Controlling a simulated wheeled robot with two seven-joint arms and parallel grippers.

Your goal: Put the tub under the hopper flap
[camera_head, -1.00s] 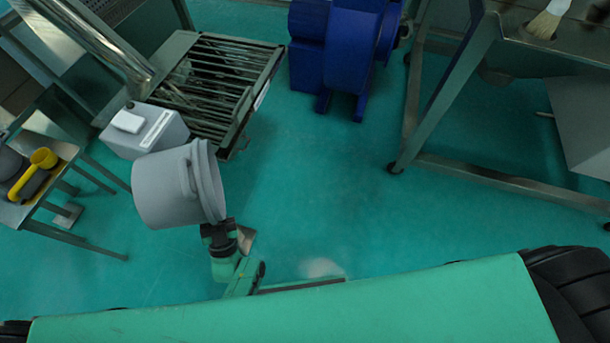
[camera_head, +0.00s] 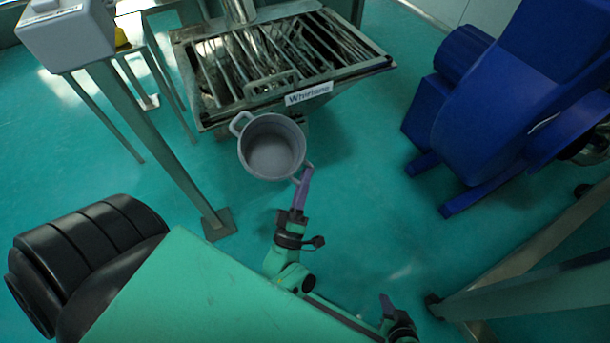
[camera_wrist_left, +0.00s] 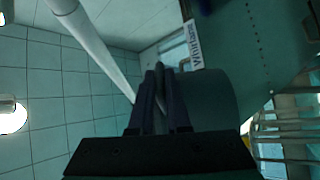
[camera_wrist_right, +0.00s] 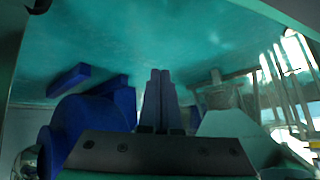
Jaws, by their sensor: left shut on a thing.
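The grey tub (camera_head: 250,158) has two side handles, and its open top faces the head camera; it looks empty. My left gripper (camera_head: 302,186) is shut on the tub's near right handle, and in the left wrist view its fingers (camera_wrist_left: 160,85) grip it beside the grey tub wall (camera_wrist_left: 215,100). The tub hangs in front of the labelled metal hopper with a barred top (camera_head: 300,62). I cannot make out the flap under the hopper's front edge. My right gripper (camera_head: 387,303) is low and empty; its fingers (camera_wrist_right: 160,85) are together in the right wrist view.
A blue motor unit (camera_head: 500,105) stands on the floor at the right. A metal frame leg (camera_head: 165,155) and a grey box (camera_head: 68,35) are at the left. A metal stand (camera_head: 540,295) is at the lower right. The floor between the tub and blue unit is clear.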

